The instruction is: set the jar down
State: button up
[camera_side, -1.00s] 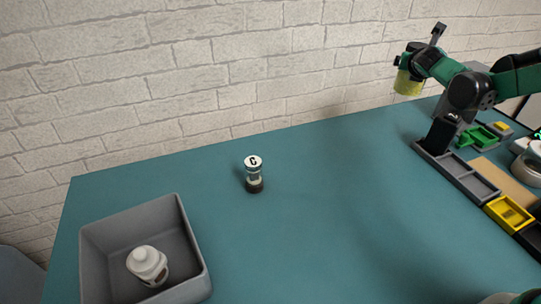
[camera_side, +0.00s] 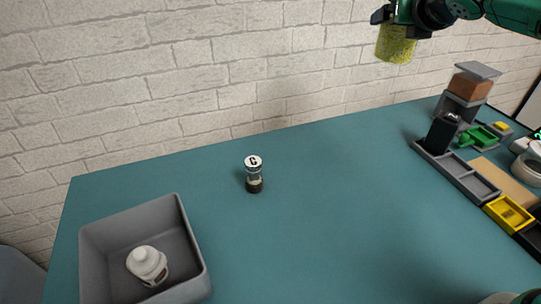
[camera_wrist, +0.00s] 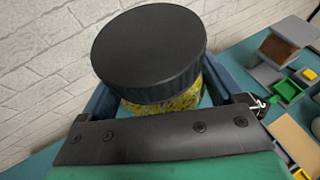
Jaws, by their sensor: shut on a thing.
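The jar (camera_side: 395,44) is yellow and speckled, and hangs high above the back right of the teal table (camera_side: 330,190). In the wrist view its wide black lid (camera_wrist: 150,50) faces the camera, with the yellow speckled body (camera_wrist: 170,103) below it. My gripper (camera_side: 402,22) is at the top edge of the side view, shut on the jar near its lid. The jar is roughly upright and clear of the table.
A small jar with a lid marked C (camera_side: 254,174) stands mid-table. Grey and yellow trays (camera_side: 508,213) and a brown-and-grey stand (camera_side: 471,86) line the right.

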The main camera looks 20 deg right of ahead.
aim_at(392, 27)
jog(key=shift+n+y, duration=0.6)
jog(key=shift+y, duration=0.1)
jog(key=s+a, duration=0.3)
jog(key=shift+a, duration=0.3)
jog(key=w+d+f+m+g+h, duration=0.1)
jog(key=w+d, duration=0.3)
jog(key=d, duration=0.5)
jog(key=w+d+f+m+g+h, duration=0.1)
jog(key=w+d+m+h, duration=0.3)
jog(key=d, duration=0.5)
jog(key=shift+w+f+g, duration=0.3)
jog(key=shift+w+f, duration=0.4)
jog(key=shift+w, duration=0.05)
notch_tip(392, 27, down, 20)
jog(key=shift+r, duration=0.2)
